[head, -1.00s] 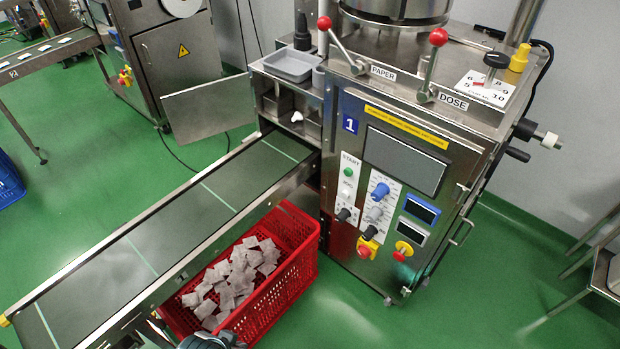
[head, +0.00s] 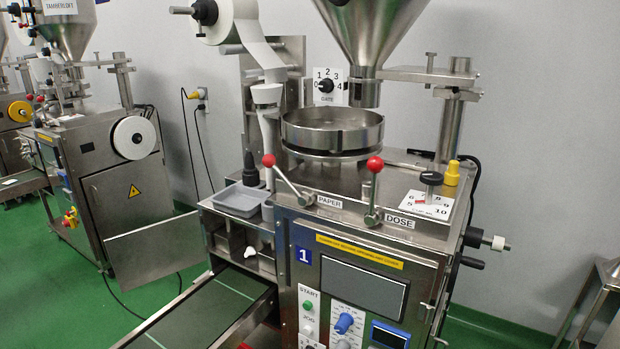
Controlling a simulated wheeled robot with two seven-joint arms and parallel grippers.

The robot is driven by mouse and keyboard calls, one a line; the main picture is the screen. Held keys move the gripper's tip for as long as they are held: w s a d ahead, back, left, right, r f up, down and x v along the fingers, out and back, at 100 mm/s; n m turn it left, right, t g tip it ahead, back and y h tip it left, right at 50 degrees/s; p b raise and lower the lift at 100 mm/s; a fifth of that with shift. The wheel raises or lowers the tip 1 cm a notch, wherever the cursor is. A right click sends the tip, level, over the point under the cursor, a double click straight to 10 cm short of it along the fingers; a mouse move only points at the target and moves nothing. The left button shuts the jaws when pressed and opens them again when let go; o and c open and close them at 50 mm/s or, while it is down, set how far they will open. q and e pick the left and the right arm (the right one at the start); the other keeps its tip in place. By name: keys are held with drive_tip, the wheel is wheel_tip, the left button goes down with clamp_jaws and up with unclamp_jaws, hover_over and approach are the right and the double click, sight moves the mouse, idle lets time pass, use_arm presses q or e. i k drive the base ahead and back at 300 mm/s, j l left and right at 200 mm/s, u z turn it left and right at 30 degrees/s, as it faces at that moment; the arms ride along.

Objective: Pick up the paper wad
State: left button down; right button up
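A small white paper wad (head: 250,252) sits in the outlet opening of machine 1, below the grey tray and above the top end of the conveyor. It looks crumpled and is small in the head view. Neither of my grippers shows in the head view, so I cannot see whether they are open or shut.
Machine 1 (head: 345,240) has red-knobbed levers (head: 374,165) and a grey tray (head: 238,200) on top, near the opening. The conveyor (head: 205,312) runs down to the lower left. An open metal door (head: 155,250) stands left of it. Green floor lies between.

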sight(251, 251)
drive_tip(key=k+j+z, duration=0.1)
drive_tip(key=k+j, duration=0.35)
drive_tip(key=j, duration=0.15)
drive_tip(key=k+j+z, duration=0.1)
drive_tip(key=k+j, duration=0.35)
drive_tip(key=j, duration=0.15)
drive_tip(key=j+z, duration=0.15)
drive_tip(key=j, duration=0.3)
drive_tip(key=k+j+z, duration=0.15)
drive_tip(key=j, duration=0.25)
drive_tip(key=k+j+z, duration=0.15)
drive_tip(key=j, duration=0.3)
drive_tip(key=k+j+z, duration=0.15)
drive_tip(key=j, duration=0.25)
drive_tip(key=j+z, duration=0.3)
drive_tip(key=j, duration=0.8)
drive_tip(key=k+j+z, duration=0.1)
drive_tip(key=j+z, duration=0.15)
drive_tip(key=j, duration=0.8)
drive_tip(key=i+j+z, duration=0.2)
drive_tip(key=j, duration=0.55)
drive_tip(key=i+j+z, duration=0.2)
drive_tip(key=j, duration=0.6)
drive_tip(key=j+z, duration=0.2)
drive_tip(key=j, duration=0.55)
drive_tip(key=i+j, duration=0.15)
drive_tip(key=j, duration=0.25)
drive_tip(key=i+j, duration=0.15)
drive_tip(key=j, duration=0.25)
drive_tip(key=z, duration=0.05)
